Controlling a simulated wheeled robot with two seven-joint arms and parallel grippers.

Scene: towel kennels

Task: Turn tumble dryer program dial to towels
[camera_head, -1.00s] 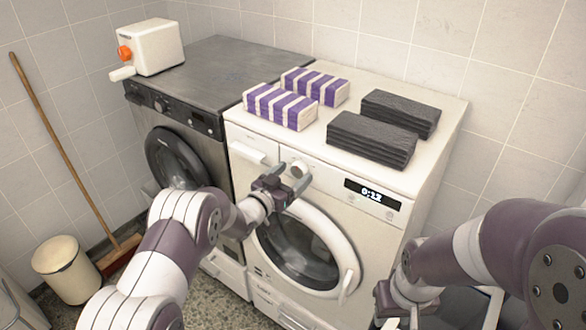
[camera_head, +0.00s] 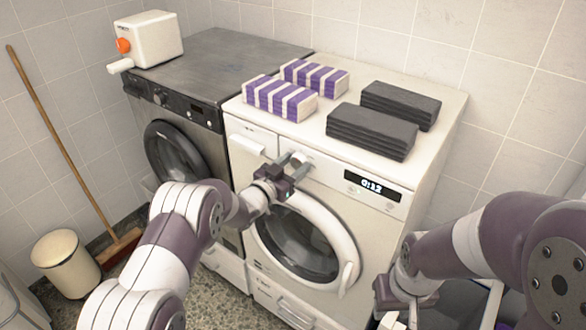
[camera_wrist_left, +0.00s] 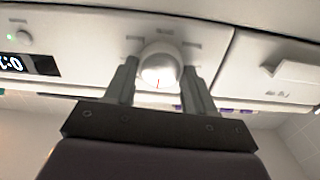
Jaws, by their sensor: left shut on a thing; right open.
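The white dryer (camera_head: 330,225) stands in the middle with its round door shut. Its program dial (camera_head: 302,157) is on the upper front panel, left of a lit display (camera_head: 373,186) that reads 0:12. My left gripper (camera_head: 290,163) is shut on the dial, one finger on each side. In the left wrist view the pale round dial (camera_wrist_left: 160,68) sits between the fingers, with a short red mark near its lower edge in that picture. Labels around it are too blurred to read. My right gripper (camera_head: 405,308) is open at the lower right, partly cut by the frame edge.
Purple-striped towels (camera_head: 281,98) and dark grey towels (camera_head: 372,132) lie stacked on the dryer. A dark machine (camera_head: 215,75) stands to its left with a white box (camera_head: 148,40) on top. A broom (camera_head: 62,145) and a bin (camera_head: 66,265) are at far left.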

